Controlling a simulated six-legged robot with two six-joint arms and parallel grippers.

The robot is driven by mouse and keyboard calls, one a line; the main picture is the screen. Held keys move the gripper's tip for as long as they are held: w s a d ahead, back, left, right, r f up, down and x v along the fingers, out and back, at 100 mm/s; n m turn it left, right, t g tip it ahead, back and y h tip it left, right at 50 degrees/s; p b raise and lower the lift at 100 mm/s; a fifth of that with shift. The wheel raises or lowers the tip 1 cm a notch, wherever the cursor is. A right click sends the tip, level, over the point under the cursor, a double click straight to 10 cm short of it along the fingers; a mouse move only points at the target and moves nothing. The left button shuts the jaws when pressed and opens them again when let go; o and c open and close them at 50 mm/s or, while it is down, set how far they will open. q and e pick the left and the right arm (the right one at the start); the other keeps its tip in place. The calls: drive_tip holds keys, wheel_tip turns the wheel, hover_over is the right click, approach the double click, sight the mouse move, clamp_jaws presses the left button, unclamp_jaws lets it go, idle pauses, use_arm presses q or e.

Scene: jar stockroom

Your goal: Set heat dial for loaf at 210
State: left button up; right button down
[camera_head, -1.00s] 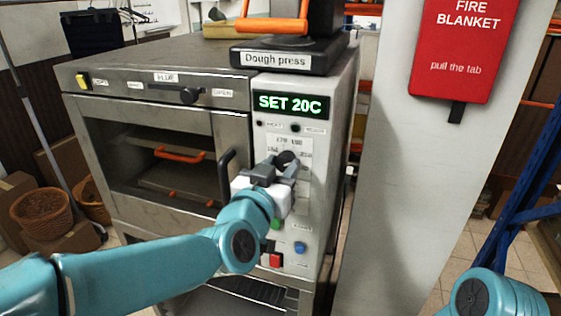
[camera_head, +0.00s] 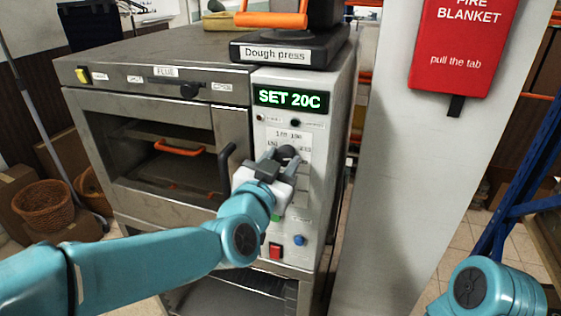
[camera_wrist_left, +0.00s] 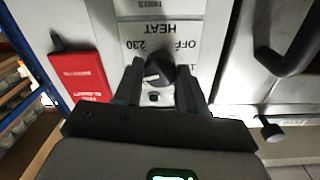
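The oven's control panel (camera_head: 272,205) has a green display (camera_head: 290,97) reading SET 20C. The dark, round heat dial (camera_head: 286,154) is below the display, under a printed label. In the left wrist view the heat dial (camera_wrist_left: 159,71) sits by a plate marked HEAT, with OFF and 230 legible; its other marks are hidden. My left gripper (camera_head: 281,158) is at the dial. In the left wrist view its fingers (camera_wrist_left: 164,80) stand on either side of the dial, seemingly with small gaps. Contact is hard to tell. My right gripper is out of view.
A red button (camera_head: 275,251) and a blue button (camera_head: 299,240) are low on the panel. The oven door handle (camera_head: 226,165) is just left of my gripper. A dough press (camera_head: 290,52) stands on top. A red fire blanket case (camera_head: 462,45) hangs at right.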

use_arm(q)
drive_tip(key=o, duration=0.4)
drive_tip(key=shift+c, duration=0.2)
drive_tip(key=b+v, duration=0.1)
drive_tip(key=v, duration=1.5)
drive_tip(key=shift+s+b, duration=0.15)
drive_tip(key=shift+b, duration=0.2)
drive_tip(key=shift+a, duration=0.2)
